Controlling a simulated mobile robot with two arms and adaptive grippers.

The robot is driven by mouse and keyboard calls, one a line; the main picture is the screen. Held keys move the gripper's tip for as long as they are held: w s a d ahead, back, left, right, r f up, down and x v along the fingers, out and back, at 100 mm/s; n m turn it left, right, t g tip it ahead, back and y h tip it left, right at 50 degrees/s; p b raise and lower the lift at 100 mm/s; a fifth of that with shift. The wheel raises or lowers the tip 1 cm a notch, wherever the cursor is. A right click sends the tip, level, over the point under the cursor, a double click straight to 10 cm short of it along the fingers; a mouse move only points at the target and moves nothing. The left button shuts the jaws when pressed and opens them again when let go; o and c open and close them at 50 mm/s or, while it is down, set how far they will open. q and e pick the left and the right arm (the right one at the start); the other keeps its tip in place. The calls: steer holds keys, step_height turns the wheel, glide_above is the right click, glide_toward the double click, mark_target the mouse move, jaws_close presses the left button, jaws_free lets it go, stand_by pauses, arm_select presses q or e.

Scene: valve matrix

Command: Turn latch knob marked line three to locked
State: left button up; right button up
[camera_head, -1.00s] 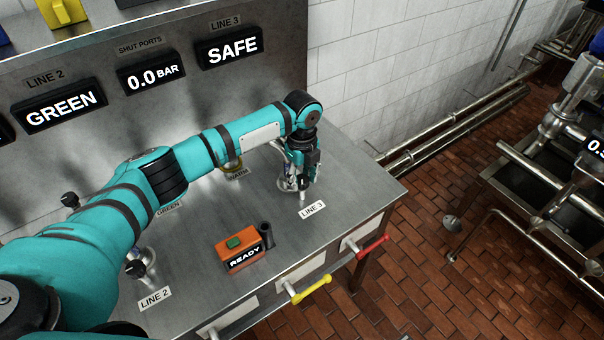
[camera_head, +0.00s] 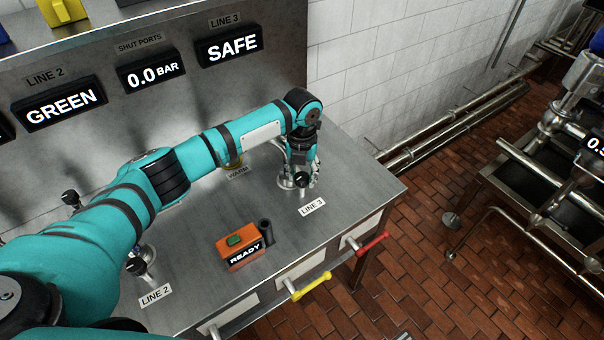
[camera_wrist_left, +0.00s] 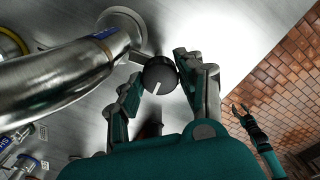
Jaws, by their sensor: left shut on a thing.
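The line three latch knob (camera_head: 302,180) is a black round knob on a short metal stem, above the LINE 3 label (camera_head: 312,207) at the bench's right end. My left gripper (camera_head: 301,168) is over it, coming down from above. In the left wrist view the knob (camera_wrist_left: 160,76) has a white pointer mark and sits between the two fingers of my left gripper (camera_wrist_left: 157,80), which are shut on it. The LINE 3 display (camera_head: 230,47) reads SAFE. My right gripper (camera_wrist_left: 241,108) shows small in the left wrist view, its fingers apart and empty.
An orange box marked READY (camera_head: 240,248) with a green button stands on the steel bench. The line two knob (camera_head: 136,266) is to the left. A bent steel pipe (camera_wrist_left: 75,75) runs close beside the knob. Yellow (camera_head: 312,287) and red (camera_head: 372,243) handles stick out in front.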

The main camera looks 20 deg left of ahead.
mark_target(302, 176)
arm_select(q)
steer(key=shift+m, duration=0.6)
steer(key=shift+w, duration=0.1)
steer(key=o, duration=1.2)
steer(key=shift+c, duration=0.2)
steer(key=shift+r, duration=0.1)
step_height(302, 176, up, 12)
